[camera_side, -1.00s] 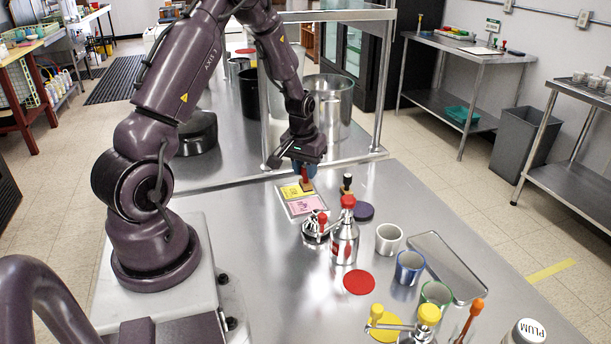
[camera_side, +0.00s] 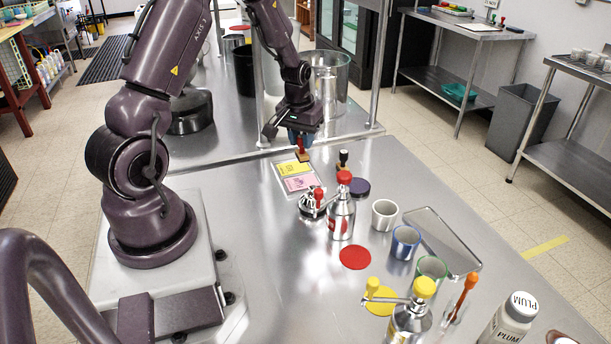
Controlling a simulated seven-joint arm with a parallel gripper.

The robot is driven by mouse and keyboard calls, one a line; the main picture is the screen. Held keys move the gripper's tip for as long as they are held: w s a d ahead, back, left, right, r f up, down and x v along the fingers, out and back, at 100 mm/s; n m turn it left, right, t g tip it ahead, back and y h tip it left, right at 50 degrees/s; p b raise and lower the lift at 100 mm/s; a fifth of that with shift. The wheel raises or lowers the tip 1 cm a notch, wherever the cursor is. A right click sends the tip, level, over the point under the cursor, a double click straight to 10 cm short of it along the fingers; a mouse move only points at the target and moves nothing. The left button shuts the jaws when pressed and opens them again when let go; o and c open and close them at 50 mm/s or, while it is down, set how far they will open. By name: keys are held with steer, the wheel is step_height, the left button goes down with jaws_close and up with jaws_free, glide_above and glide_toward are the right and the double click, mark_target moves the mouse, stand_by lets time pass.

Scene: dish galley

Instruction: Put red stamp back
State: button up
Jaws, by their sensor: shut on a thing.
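The red stamp (camera_side: 302,147) has a red handle and a wooden base. My gripper (camera_side: 299,137) is shut on its handle and points down. The stamp's base is at the far right edge of a flat tray (camera_side: 279,176), beside a yellow card (camera_side: 289,168); I cannot tell whether it touches anything below. A pink card (camera_side: 299,183) lies nearer in the same tray. A black-handled stamp (camera_side: 343,160) stands upright to the right. The fingertips are partly hidden by the gripper body.
Cups, including a white one (camera_side: 384,214), and a long tray (camera_side: 442,241) are to the right. A rail post (camera_side: 377,70) rises behind.

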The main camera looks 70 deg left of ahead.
step_height(320, 180, up, 5)
steer(key=w+a, duration=0.1)
steer(key=w, duration=0.1)
steer(key=w+a+f, duration=0.2)
steer(key=w+f, duration=0.1)
steer(key=w+a+f, duration=0.3)
steer(key=w, duration=0.1)
steer(key=w+a+f, duration=0.3)
steer(key=f, duration=0.1)
steer(key=shift+w, duration=0.2)
steer(key=shift+f, duration=1.4)
steer(key=shift+f, duration=0.15)
steer(key=o, duration=0.8)
